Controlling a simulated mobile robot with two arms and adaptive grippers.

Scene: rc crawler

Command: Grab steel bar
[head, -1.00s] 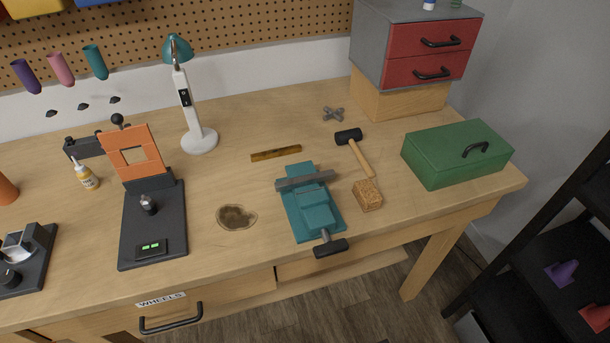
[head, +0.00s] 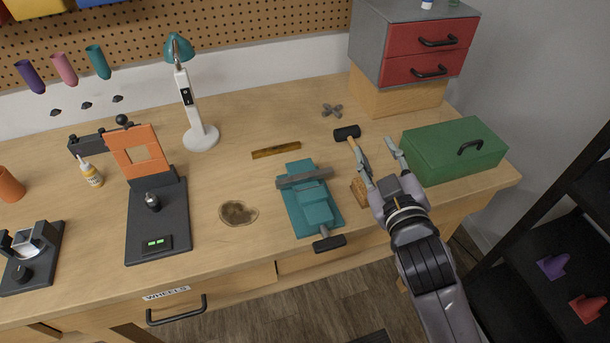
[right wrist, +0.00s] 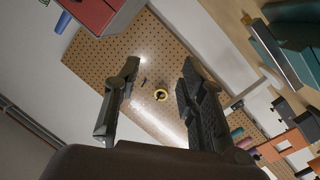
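A grey metal bar (head: 305,179) lies across the jaw end of a teal vise (head: 315,207) on the workbench; I take it for the steel bar. In the right wrist view the bar (right wrist: 280,57) shows at the upper right. My right gripper (head: 377,152) is open and empty, above the bench to the right of the vise and apart from the bar. My left gripper is not in view.
A brass-coloured bar (head: 276,150) lies behind the vise. A lamp (head: 200,137) stands further left.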

